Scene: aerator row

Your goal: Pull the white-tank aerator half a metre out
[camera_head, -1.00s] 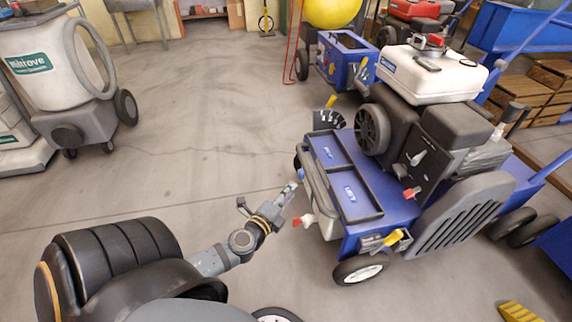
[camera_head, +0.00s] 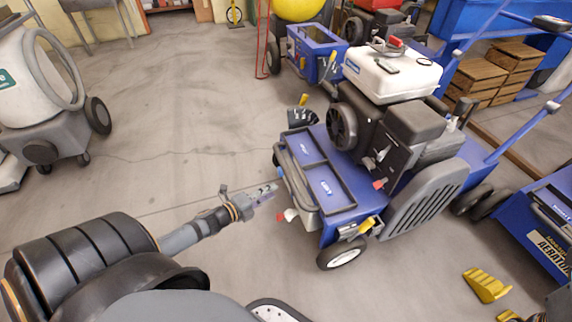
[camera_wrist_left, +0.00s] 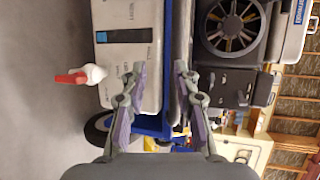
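The white-tank aerator (camera_head: 345,212) stands right of centre in the head view, a blue machine with a black engine and a white tank (camera_head: 392,72) on top. A grey and black bar (camera_head: 297,182) runs along its near-left front end. My left gripper (camera_head: 272,190) is just in front of that end. In the left wrist view my left gripper (camera_wrist_left: 160,70) has its two fingers apart, with a pale front panel (camera_wrist_left: 130,45) and blue edge beyond them. I see nothing held; whether the fingers touch the machine I cannot tell. My right gripper is not in view.
Another blue aerator (camera_head: 548,222) stands close on the right, and a red-topped machine (camera_head: 375,22) behind. Yellow toothed pieces (camera_head: 487,285) lie on the floor at lower right. A grey wheeled machine (camera_head: 45,130) stands at the left. The floor (camera_head: 185,100) between is clear.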

